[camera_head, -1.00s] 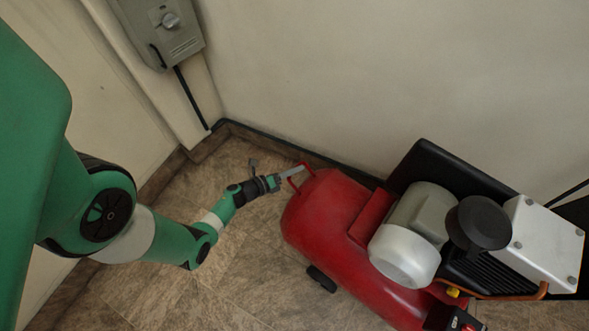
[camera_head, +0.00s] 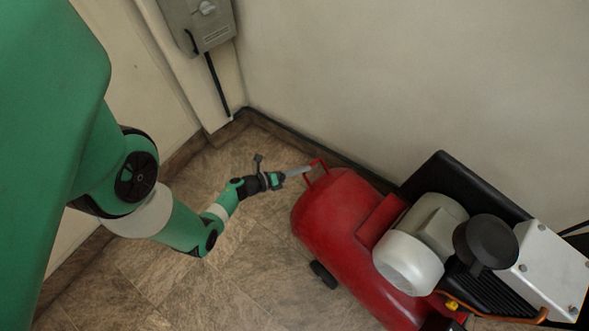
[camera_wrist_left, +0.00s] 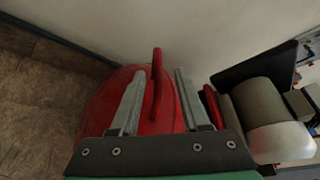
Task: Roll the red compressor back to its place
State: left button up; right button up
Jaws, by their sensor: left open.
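The red compressor (camera_head: 330,215) stands on the floor along the back wall, its rounded tank end facing left. Its red handle (camera_head: 319,166) sticks up from that end. My left gripper (camera_head: 308,169) is at this handle. In the left wrist view, my left gripper (camera_wrist_left: 156,72) is open, with one finger on either side of the handle (camera_wrist_left: 157,82). I cannot tell whether a finger touches it. The red tank (camera_wrist_left: 97,108) lies just beyond and beneath the fingers. The compressor's far right end is cut off in the head view. My right gripper is out of view.
A grey switch box (camera_head: 199,18) with a black cable hangs on the wall near the corner. The tiled floor (camera_head: 225,285) left of the compressor is clear. The back wall (camera_head: 400,80) runs close behind the compressor.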

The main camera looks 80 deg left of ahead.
pick_arm(q)
jog(key=p+v, duration=0.1)
jog(key=v, duration=0.6)
jog(key=shift+p, duration=0.35)
jog(key=shift+w+r, duration=0.1)
